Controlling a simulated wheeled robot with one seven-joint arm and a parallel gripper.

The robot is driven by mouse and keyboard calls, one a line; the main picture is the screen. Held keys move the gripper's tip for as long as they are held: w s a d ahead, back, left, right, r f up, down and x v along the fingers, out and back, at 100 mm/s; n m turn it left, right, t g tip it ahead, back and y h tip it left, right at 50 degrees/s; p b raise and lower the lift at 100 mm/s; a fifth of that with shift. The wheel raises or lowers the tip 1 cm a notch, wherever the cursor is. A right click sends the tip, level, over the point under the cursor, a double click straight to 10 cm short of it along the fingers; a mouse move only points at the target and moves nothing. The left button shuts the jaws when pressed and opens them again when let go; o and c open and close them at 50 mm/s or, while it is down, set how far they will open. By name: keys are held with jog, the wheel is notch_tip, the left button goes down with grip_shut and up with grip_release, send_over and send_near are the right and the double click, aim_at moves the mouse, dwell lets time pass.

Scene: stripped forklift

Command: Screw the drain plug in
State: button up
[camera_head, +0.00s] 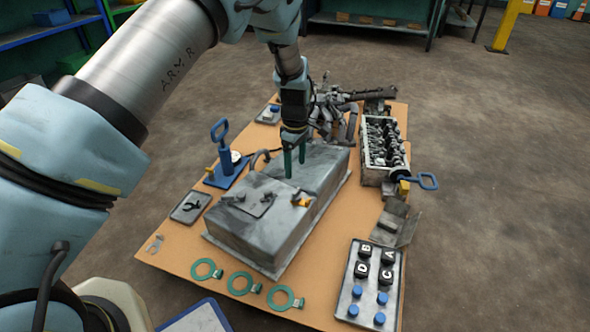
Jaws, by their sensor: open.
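A large grey metal tank (259,234) lies on the brown board in the middle of the view. A small brass-yellow part (301,201) sits on its top near the right edge; it may be the drain plug, but it is too small to tell. My gripper (295,168) points down over the tank's top, behind that brass part. Its two green fingers are apart, with nothing visible between them. I cannot tell whether the fingertips touch the tank. A flat plate (252,203) with a dark piece lies on the tank's top, left of the brass part.
A blue-handled stand (224,160) is left of the tank. An engine head (382,146) and a blue handle (425,181) are to the right. Green rings (240,283) lie in front. A tray (350,301) holds lettered black and blue knobs. Bare board (180,252) shows at front left.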

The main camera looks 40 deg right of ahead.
aim_at(297, 195)
notch_tip(297, 195, down, 11)
jog(key=shift+r+b, duration=0.2)
jog(key=shift+b, duration=1.05)
grip_shut()
